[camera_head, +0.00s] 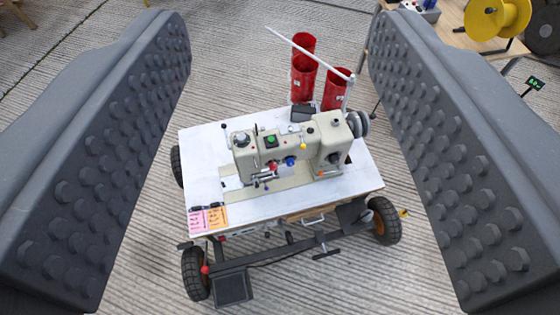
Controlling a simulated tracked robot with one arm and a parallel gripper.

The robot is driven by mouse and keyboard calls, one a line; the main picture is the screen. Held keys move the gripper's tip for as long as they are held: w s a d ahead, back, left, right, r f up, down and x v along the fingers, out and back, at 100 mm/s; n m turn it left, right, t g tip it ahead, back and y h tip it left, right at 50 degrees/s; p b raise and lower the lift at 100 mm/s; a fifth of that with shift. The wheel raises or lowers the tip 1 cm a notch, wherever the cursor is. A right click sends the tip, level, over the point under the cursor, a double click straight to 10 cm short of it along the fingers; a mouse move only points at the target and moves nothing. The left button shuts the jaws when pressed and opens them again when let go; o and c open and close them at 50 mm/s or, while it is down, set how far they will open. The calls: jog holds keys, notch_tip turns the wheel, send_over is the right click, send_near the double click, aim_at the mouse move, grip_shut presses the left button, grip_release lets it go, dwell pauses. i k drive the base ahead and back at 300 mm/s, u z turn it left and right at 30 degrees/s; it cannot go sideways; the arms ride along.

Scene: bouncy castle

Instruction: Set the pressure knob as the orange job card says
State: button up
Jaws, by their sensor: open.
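A beige sewing machine (325,137) stands on a white-topped cart (200,150), below and ahead of my gripper. A round pale knob (241,139) is on top of its left end. Small red (273,167) and blue (290,161) knobs are on its front. Which one is the pressure knob I cannot tell. The orange job card (216,216) lies at the front left corner of the cart top, beside a pink card (197,220); its writing is too small to read. My gripper (280,50) is open and empty, its two studded fingers wide apart, well away from the machine.
Red tubes (303,75) stand behind the machine, with a white rod slanting above them. A handwheel (358,124) is at its right end. A wooden table with a yellow spool (490,18) is at the upper right. The ribbed floor left of the cart is clear.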

aim_at(240, 138)
jog(key=k, duration=1.3)
jog(key=z, duration=0.25)
jog(key=i, duration=1.9)
jog(key=u, duration=0.75)
